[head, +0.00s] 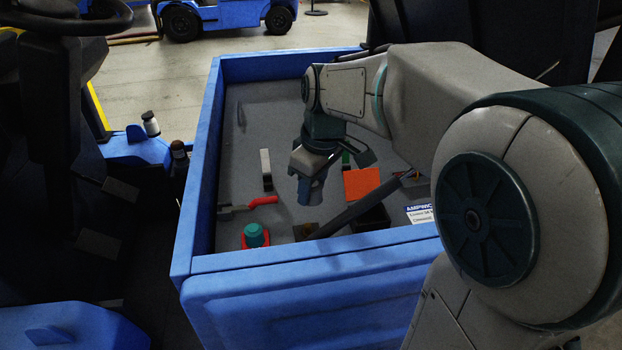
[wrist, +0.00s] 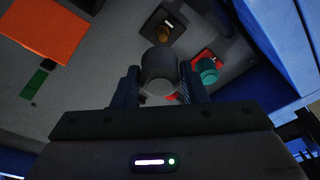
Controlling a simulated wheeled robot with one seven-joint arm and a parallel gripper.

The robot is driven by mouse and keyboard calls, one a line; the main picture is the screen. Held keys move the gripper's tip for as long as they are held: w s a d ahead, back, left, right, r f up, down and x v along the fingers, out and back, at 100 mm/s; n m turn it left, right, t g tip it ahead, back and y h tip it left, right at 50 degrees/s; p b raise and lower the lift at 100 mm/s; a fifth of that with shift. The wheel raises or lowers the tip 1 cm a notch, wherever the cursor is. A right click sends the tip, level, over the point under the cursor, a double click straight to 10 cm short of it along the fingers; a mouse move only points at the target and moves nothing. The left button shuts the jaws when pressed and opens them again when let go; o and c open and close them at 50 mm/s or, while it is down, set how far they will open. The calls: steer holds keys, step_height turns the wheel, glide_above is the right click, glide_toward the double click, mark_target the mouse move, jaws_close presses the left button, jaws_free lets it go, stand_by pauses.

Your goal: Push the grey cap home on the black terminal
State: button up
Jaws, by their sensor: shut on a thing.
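My gripper (head: 311,190) points down over the tray, and its two fingers also show in the wrist view (wrist: 160,84). It is shut on the grey cap (wrist: 159,62), a dark grey round piece between the fingers. In the head view I cannot make out the cap apart from the gripper.
A teal cap (head: 254,234) sits on a red base left of the black terminal. A red-handled tool (head: 262,201), an orange block (head: 361,183) and a dark open box (head: 373,219) lie around. Blue walls (head: 205,150) border the tray.

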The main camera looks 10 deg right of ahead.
steer(key=shift+s+a, duration=0.15)
steer(key=b, duration=0.4)
glide_above(307, 225)
steer(key=shift+s+d+f, duration=0.1)
steer(key=shift+d+f, duration=0.05)
steer(key=shift+f, duration=0.85)
steer(key=shift+s+d+f, duration=0.1)
steer(key=shift+d+f, duration=0.05)
steer(key=shift+f, duration=0.85)
steer(key=shift+s+d+f, duration=0.1)
steer(key=shift+d+f, duration=0.05)
steer(key=shift+f, duration=0.85)
steer(key=shift+w+a, duration=0.3)
steer(key=shift+a, duration=0.1)
steer(key=shift+f+b, duration=0.9)
steer(key=shift+f, duration=0.35)
steer(key=shift+f+b, duration=0.65)
steer(key=shift+f, duration=0.35)
